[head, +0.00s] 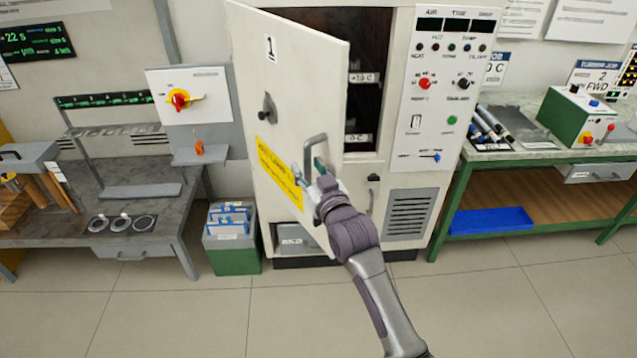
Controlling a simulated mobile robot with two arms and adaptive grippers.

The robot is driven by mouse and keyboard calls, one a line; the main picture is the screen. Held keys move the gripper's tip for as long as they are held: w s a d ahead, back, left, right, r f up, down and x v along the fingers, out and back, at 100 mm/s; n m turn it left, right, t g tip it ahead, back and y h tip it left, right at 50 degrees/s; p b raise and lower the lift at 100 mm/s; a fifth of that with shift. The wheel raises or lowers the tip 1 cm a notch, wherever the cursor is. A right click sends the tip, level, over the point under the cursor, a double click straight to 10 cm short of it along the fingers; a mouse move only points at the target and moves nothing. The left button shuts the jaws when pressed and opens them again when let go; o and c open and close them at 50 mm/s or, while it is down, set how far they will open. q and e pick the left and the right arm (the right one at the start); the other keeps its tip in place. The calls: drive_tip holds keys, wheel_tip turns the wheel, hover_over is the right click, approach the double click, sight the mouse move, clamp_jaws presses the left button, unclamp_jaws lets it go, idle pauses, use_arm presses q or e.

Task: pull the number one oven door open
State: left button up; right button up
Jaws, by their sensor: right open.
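The number one oven door (291,75) is white, with a black "1" near its top and a yellow label low down. It stands partly open, hinged at its left, and its free edge is swung out from the oven. The dark inside with shelf labels (362,78) shows behind it. A grey bar handle (311,150) is on the door's lower right. My right gripper (309,172) is at this handle with its fingers open around or beside it; I cannot tell which, nor whether they touch. My left gripper is not in view.
The oven's control panel (446,85) is right of the opening. A green-framed bench (520,155) stands further right. At left are a grey workbench (165,215) and a green bin of blue folders (231,255). The tiled floor in front is clear apart from my arm above it.

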drive_tip(key=v, duration=1.1)
